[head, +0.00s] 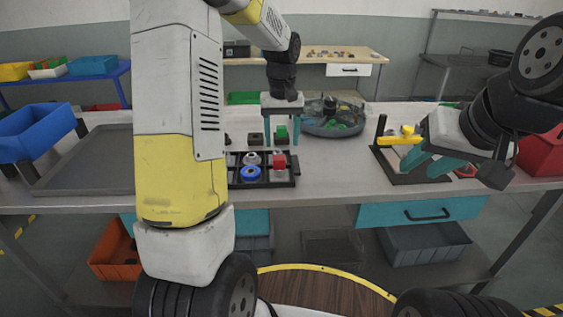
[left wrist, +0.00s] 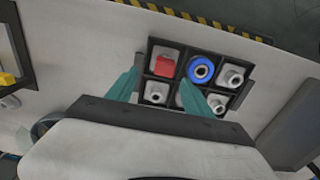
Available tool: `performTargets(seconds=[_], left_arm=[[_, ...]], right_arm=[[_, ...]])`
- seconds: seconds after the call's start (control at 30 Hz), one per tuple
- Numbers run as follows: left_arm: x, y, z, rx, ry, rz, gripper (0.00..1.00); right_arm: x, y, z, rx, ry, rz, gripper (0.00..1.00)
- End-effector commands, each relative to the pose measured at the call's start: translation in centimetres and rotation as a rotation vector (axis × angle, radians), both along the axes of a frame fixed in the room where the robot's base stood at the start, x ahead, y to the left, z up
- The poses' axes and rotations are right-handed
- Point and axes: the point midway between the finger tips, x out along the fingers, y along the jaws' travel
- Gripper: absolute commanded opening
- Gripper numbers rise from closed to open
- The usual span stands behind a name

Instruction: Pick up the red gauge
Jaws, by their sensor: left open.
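The red gauge (head: 280,161) sits in the right part of a black compartment tray (head: 262,184) on the table. In the left wrist view the red gauge (left wrist: 165,66) fills one corner compartment, beside a blue ring-shaped part (left wrist: 201,68). My left gripper (head: 281,143) is open and empty above and behind the tray. In the left wrist view its two teal fingers (left wrist: 158,85) are spread, with the tray beyond them. My right gripper (head: 420,170) has its teal fingers apart near a yellow-topped black stand, with nothing seen between them.
Several grey fittings share the tray. A green block (head: 281,133) and a dark block stand behind it. A round grey tank (head: 335,125) holding green parts is at the back. The black stand (head: 381,135) is at right. A flat grey tray (head: 85,165) and blue bin (head: 35,132) are at left.

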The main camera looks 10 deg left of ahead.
Motion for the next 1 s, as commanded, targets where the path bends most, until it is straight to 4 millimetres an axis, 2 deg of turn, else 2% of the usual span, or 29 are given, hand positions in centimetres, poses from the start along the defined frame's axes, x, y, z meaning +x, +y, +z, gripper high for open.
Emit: performTargets(seconds=[0.37, 0.63, 0.93, 1.0], left_arm=[[0.2, 0.3, -4.0, 0.003, 0.010, 0.005, 0.60], [0.1, 0.8, -7.7, 0.003, 0.009, 0.004, 0.60], [0.2, 0.8, -8.3, 0.003, 0.007, 0.004, 0.60], [0.2, 0.8, -8.3, 0.002, 0.007, 0.004, 0.48]], right_arm=[[0.0, 0.0, 0.0, 0.000, 0.000, 0.000, 0.36], [0.0, 0.0, 0.0, 0.000, 0.000, 0.000, 0.36], [0.0, 0.0, 0.0, 0.000, 0.000, 0.000, 0.36], [0.0, 0.0, 0.0, 0.000, 0.000, 0.000, 0.36]])
